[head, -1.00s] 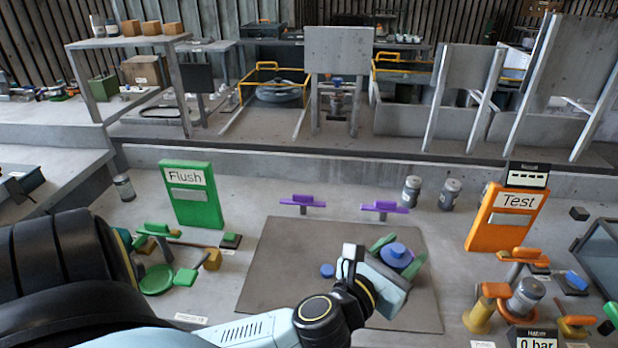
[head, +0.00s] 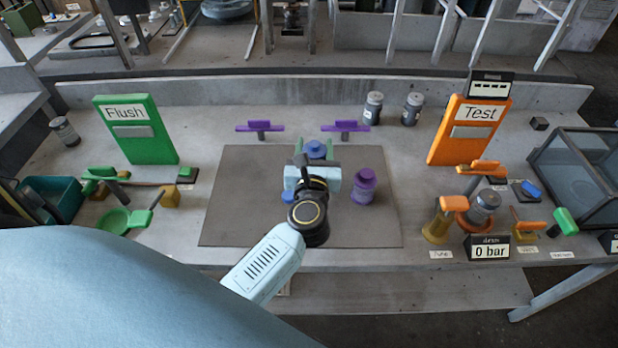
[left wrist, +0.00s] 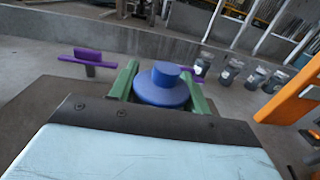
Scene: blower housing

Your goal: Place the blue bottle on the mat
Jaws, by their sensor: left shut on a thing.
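The blue bottle (head: 316,149) is held between the green fingers of my left gripper (head: 315,154), over the back middle of the grey-brown mat (head: 240,205). In the left wrist view the blue bottle (left wrist: 162,85) shows its round shoulder and cap, with a finger (left wrist: 123,82) on each side. Its lower part is hidden by the gripper, so I cannot tell whether its base touches the mat. My right gripper is not in view.
A purple bottle (head: 364,187) stands on the mat, right of my gripper. A small blue piece (head: 288,197) is partly hidden by my wrist. Two purple handles (head: 345,127) stand behind the mat. Green (head: 137,130) and orange (head: 470,131) panels flank it. The mat's left side is clear.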

